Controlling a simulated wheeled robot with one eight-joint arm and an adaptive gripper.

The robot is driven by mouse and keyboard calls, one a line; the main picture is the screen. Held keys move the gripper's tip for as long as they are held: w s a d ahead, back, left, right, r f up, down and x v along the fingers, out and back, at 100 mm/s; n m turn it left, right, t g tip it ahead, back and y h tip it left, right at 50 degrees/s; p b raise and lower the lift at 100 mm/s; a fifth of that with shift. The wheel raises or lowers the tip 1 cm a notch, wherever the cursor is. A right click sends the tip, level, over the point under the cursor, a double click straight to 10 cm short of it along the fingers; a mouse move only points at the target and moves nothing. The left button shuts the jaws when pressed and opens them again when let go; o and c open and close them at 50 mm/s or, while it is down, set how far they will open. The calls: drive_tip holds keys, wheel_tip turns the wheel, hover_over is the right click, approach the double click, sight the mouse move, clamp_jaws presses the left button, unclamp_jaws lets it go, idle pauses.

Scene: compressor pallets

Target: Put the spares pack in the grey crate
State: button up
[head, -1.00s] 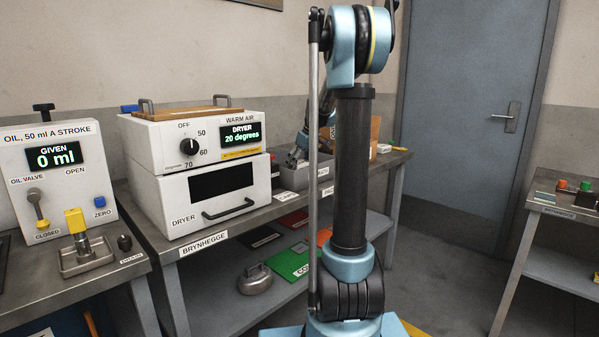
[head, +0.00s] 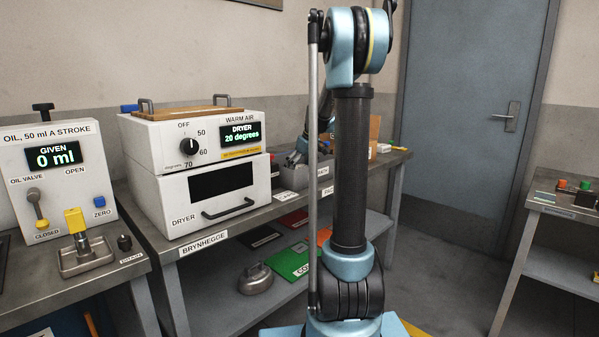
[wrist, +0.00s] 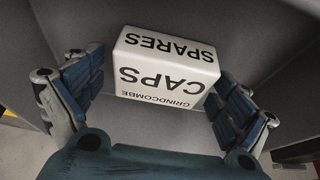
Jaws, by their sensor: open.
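The spares pack (wrist: 165,68) is a white box printed SPARES, CAPS and GRINDCOMBE, seen in the wrist view. My gripper (wrist: 162,72) is open, with one finger on each side of the pack; small gaps show beside it. Grey panels that look like the inside of the grey crate surround the pack. In the head view the grey crate (head: 292,178) stands on the bench right of the dryer, and my gripper (head: 294,157) is just over it. The pack is not visible there, hidden by the crate or gripper.
The white dryer (head: 205,185) stands close left of the crate. My own arm column hides part of the bench (head: 225,228). A brown box (head: 374,128) and small items are at the bench's far end. Red and green pieces lie on the shelf below.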

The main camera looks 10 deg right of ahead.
drive_tip(key=v, duration=1.2)
drive_tip(key=s+a+f+m+h, duration=0.15)
drive_tip(key=s+f, duration=0.25)
drive_tip(key=s, duration=0.7)
drive_tip(key=s+a+f+m, duration=0.2)
drive_tip(key=s+f, duration=0.2)
drive_tip(key=s, duration=0.7)
drive_tip(key=s+d+f+m+g+h, duration=0.1)
drive_tip(key=s+f+m, duration=0.2)
drive_tip(key=s+f, duration=1.3)
drive_tip(key=s, duration=0.3)
drive_tip(key=shift+d, duration=0.15)
drive_tip(key=shift+m, duration=0.25)
